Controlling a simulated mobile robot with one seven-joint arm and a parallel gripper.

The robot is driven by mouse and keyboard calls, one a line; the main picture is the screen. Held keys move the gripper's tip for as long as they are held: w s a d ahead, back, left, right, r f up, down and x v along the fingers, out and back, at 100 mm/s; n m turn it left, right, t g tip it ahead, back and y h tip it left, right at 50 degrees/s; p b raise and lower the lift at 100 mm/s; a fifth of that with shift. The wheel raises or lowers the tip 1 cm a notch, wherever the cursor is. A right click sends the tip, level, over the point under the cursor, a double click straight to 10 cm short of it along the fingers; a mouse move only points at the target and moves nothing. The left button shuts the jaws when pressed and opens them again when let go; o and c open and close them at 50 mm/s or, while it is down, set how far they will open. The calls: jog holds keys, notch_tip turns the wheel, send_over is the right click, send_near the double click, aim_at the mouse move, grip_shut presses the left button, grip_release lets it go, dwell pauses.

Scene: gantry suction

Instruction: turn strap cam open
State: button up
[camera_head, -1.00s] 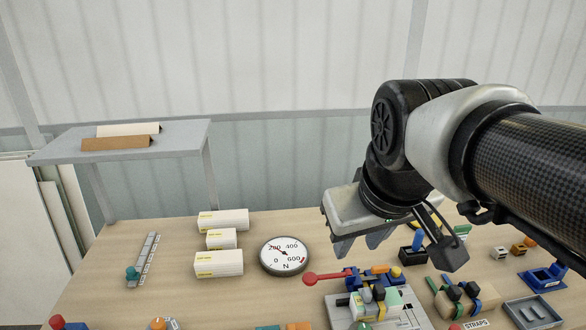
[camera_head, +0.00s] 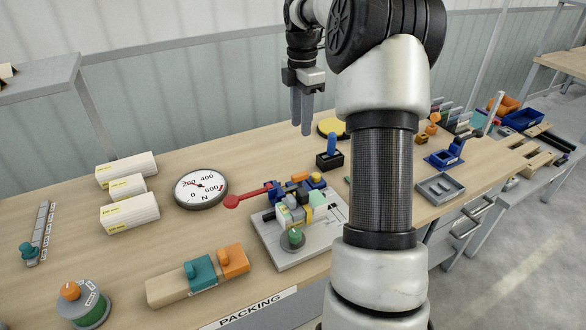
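My gripper (camera_head: 302,128) points down above the back of the bench, with its fingers beside each other. The angle does not show whether they are apart or closed, and I see nothing held. No strap cam can be made out for certain. The wooden block with blue straps and a STRAPS label from the earlier view is not visible; my arm covers that part of the bench. A grey plate (camera_head: 275,256) carries a fixture (camera_head: 300,207) with blue, yellow and green parts and a red-knobbed lever (camera_head: 247,197).
A round gauge (camera_head: 201,188) and white boxes (camera_head: 128,189) lie left of the fixture. A wooden block with teal and orange pieces (camera_head: 202,273) is at the front. A black holder with a blue handle (camera_head: 330,155) and a grey tray (camera_head: 441,188) are near my arm.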

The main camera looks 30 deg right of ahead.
aim_at(300, 173)
notch_tip(300, 173, down, 17)
jog(key=shift+r+b, duration=0.1)
jog(key=shift+b, duration=1.1)
grip_shut()
